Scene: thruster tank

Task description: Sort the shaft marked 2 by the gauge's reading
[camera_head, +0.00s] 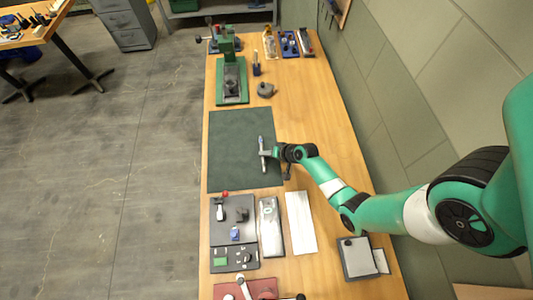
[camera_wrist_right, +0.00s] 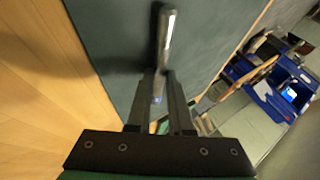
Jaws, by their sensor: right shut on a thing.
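A slim silver shaft (camera_head: 262,144) is held at the right part of the dark green mat (camera_head: 230,140). My right gripper (camera_head: 267,153) is shut on it. The shaft (camera_wrist_right: 166,40) also shows in the right wrist view, between the fingers of my right gripper (camera_wrist_right: 160,88), with a bluish end near the fingers. Its mark cannot be read, and whether it touches the mat is unclear. I cannot pick out the gauge or its reading for certain. My left gripper is not in view.
A dark tray (camera_head: 244,213) with small parts lies below the mat, beside a silver case (camera_head: 270,228) and a white strip (camera_head: 300,222). A green press-like fixture (camera_head: 232,85) stands beyond the mat. A grey box (camera_head: 355,258) sits at the lower right. Most of the mat is clear.

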